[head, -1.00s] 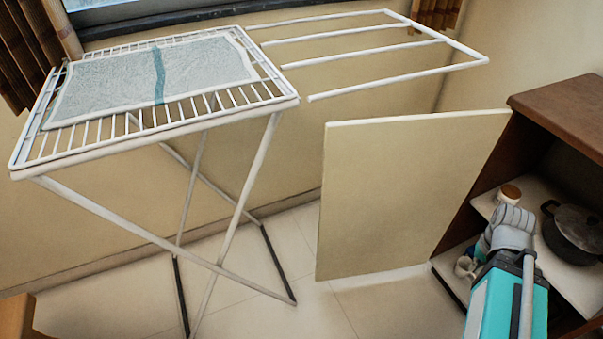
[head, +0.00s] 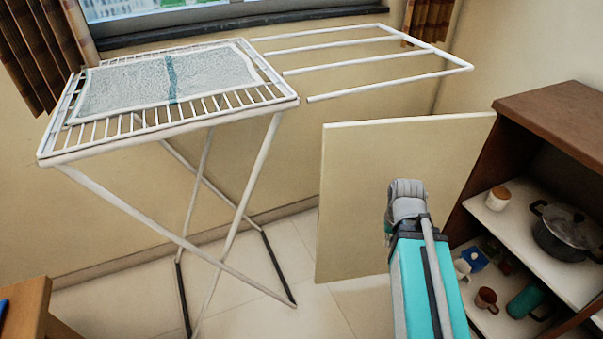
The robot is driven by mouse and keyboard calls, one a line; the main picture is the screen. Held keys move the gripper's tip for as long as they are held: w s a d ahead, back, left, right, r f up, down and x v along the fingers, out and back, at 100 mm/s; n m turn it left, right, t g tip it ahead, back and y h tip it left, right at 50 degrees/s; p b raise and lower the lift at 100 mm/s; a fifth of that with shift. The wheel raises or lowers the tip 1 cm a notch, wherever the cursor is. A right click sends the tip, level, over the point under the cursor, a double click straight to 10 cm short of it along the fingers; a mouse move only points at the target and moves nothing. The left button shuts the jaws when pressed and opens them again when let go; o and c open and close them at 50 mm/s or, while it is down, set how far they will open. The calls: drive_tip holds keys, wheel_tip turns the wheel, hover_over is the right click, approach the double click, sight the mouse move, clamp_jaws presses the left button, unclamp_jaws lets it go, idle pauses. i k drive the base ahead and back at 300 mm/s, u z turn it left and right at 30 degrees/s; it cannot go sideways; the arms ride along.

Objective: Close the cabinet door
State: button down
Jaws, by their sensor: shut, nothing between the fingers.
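The cabinet door (head: 355,215) is a flat cream panel in the middle of the head view. It stands wide open, out to the left of the brown wooden cabinet (head: 560,105) at the right. The cabinet's front is open and its shelves show. My gripper (head: 406,190), at the end of my teal and grey arm, appears in front of the door's right half. It is shut and empty. Its fingertips are hard to make out, and I cannot tell whether it touches the door. My arm hides the door's lower right part.
On the shelves are a dark pot (head: 566,235), a small jar (head: 498,198), a brown mug (head: 485,299) and a green cylinder (head: 525,302). A white drying rack (head: 170,135) with a cloth stands left. Its bars reach above the door. Tiled floor shows between.

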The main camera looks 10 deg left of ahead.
sight(360, 160)
drive_tip(key=u, duration=0.3)
drive_tip(key=k, duration=0.9)
drive_tip(key=z, duration=0.9)
drive_tip(key=i, duration=0.55)
